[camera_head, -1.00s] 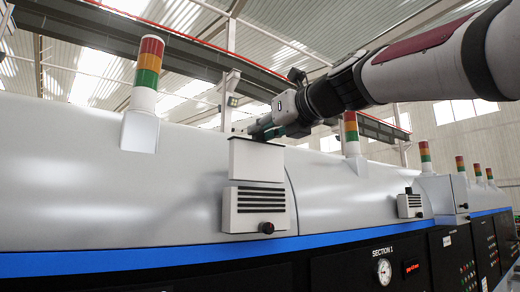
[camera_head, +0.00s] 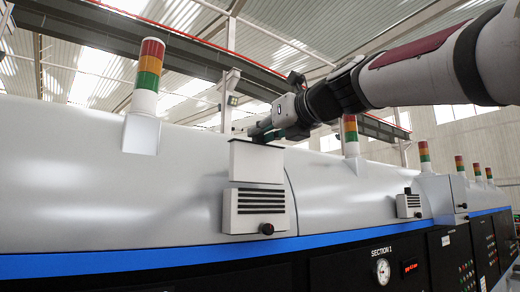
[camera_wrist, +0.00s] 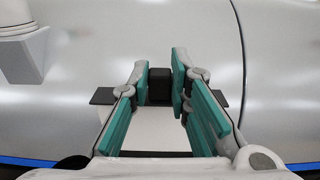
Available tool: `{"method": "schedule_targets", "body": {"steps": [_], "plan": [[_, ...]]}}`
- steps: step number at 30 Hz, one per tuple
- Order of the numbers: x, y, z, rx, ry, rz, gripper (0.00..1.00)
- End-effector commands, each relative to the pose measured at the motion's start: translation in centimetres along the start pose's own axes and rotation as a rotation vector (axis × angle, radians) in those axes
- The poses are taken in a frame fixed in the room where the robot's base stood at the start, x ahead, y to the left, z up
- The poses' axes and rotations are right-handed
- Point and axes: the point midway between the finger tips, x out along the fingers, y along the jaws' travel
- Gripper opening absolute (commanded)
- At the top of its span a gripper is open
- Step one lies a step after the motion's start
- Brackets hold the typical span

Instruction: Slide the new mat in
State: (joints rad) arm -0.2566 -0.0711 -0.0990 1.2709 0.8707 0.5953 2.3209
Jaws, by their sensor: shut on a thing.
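The mat shows as a flat white panel (camera_head: 257,162) with a dark top edge, upright just above the vented housing (camera_head: 258,212) on the machine's side. In the wrist view, a black block (camera_wrist: 160,87) stands between my teal fingertips, with a dark strip reaching out to both sides and a white surface (camera_wrist: 150,128) nearer the camera. My gripper (camera_head: 262,132) is at the panel's top edge and is shut on the black block, which looks like the mat's grip. How far the panel's lower edge sits in the housing cannot be told.
The grey machine cover (camera_head: 70,180) curves behind the panel. A signal tower (camera_head: 147,85) stands at upper left, and its base (camera_wrist: 25,50) shows in the wrist view. Another tower (camera_head: 351,133) stands right of my gripper. A second vented box (camera_head: 409,206) is farther right.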

Motion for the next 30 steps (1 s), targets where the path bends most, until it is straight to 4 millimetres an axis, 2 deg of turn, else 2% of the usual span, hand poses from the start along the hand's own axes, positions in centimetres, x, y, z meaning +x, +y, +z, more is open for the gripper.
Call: {"method": "schedule_targets", "body": {"steps": [30], "plan": [[0.1, 0.0, -1.9, 0.000, -0.001, 0.001, 0.00]]}}
